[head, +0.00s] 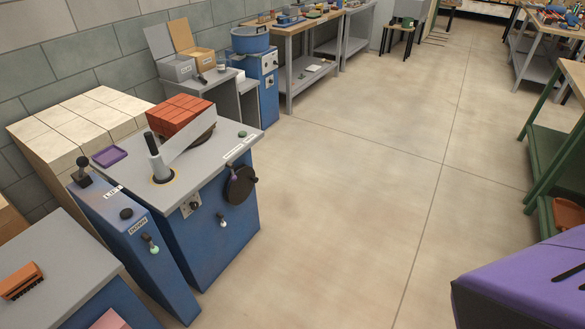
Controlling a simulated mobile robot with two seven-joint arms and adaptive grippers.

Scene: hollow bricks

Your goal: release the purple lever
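A blue cabinet machine with a grey top (245,133) stands at the left. The only purple lever-like part I can make out is a small purple piece (233,177) next to a round black wheel (241,186) on the machine's right side. It is too small to tell its position or whether anything holds it. Neither of my grippers is in the head view.
Several red bricks (181,108) and a purple tray (109,156) are on or beside the machine. A blue panel (150,262) has a black-knobbed lever (82,163). A large purple object (525,280) fills the lower right corner. The floor (370,170) between is clear.

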